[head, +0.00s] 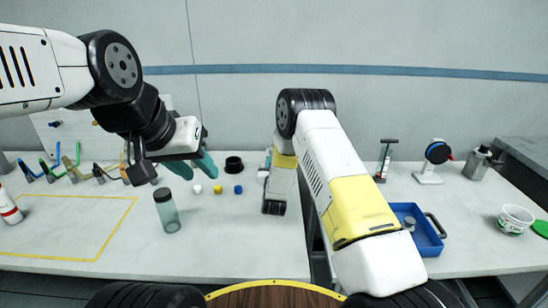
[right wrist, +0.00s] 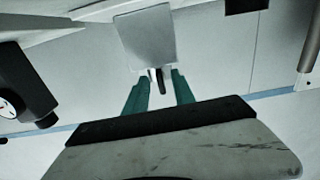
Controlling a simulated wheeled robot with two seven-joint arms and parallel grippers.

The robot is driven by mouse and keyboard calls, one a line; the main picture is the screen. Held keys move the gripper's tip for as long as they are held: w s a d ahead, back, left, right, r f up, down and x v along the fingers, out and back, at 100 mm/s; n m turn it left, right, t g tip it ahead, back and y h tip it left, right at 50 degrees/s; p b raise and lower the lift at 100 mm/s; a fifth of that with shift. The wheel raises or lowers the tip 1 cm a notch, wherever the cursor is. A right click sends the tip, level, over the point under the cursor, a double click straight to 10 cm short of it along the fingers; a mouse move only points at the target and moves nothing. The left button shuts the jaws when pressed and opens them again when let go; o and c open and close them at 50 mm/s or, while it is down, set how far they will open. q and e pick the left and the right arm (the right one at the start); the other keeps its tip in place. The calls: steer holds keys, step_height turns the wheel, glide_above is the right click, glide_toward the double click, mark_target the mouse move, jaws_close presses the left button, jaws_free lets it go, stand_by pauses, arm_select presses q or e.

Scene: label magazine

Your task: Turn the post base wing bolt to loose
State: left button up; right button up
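My left gripper (head: 193,167) hangs over the left part of the table, its two teal fingers apart with nothing seen between them. My right arm reaches over the middle of the table and bends down behind its own links, so its fingers are hidden in the head view. In the right wrist view my right gripper (right wrist: 160,85) shows two teal fingers apart. A small dark upright piece (right wrist: 156,80) shows between them, below a pale square plate (right wrist: 146,38). I cannot tell whether this piece is the wing bolt or whether the fingers touch it. No wing bolt is clearly recognisable in the head view.
A greenish bottle (head: 166,210) and small white, yellow and blue caps (head: 218,189) stand near my left gripper. A blue tray (head: 427,240) and white tub (head: 515,219) are at right. A dark cylinder with a dial (right wrist: 25,95) is at left in the wrist view.

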steer(key=s, duration=0.7)
steer(key=shift+s, duration=0.4)
